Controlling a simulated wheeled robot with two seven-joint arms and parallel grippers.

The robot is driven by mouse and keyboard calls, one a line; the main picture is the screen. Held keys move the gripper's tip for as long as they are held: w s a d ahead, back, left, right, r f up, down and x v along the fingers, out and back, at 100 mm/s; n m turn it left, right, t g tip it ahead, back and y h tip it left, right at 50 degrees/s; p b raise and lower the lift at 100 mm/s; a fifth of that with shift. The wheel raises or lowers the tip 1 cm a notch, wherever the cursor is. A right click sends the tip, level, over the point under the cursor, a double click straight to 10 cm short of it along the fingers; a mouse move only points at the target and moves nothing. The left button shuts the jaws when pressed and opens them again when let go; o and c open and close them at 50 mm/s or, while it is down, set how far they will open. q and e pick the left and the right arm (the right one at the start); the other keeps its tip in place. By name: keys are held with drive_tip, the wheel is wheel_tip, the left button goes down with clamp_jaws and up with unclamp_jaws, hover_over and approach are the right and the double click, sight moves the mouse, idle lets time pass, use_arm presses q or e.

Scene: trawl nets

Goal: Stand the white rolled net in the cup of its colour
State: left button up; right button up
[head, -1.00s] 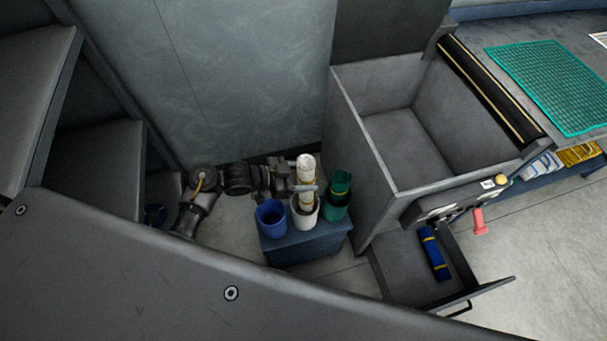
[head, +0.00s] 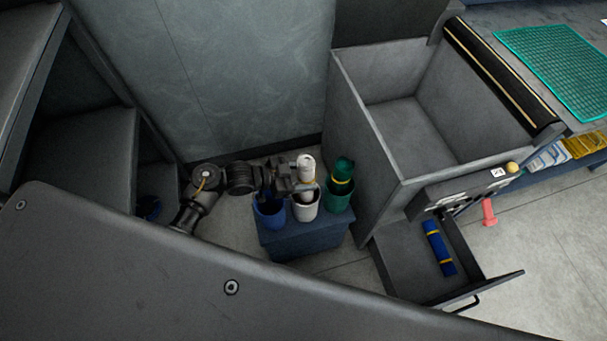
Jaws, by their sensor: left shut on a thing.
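The white rolled net (head: 305,164) stands about upright at the white cup (head: 305,210), its lower part hidden by my gripper and the cup's rim. It seems to be inside the cup, but whether it touches the bottom is hidden. My left gripper (head: 303,187) comes in from the left, just above the rim, and is shut on the net. My right gripper is not in view.
The cup block (head: 300,243) also bears a blue cup (head: 269,213), which looks empty, and a green cup (head: 338,196) holding a green rolled net (head: 343,170). A grey bin (head: 362,160) stands close right. An open drawer (head: 395,270) holds a blue rolled net (head: 438,250).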

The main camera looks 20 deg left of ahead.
use_arm(q)
drive_tip(key=o, duration=1.4)
drive_tip(key=shift+f, duration=0.1)
drive_tip(key=v, duration=1.1)
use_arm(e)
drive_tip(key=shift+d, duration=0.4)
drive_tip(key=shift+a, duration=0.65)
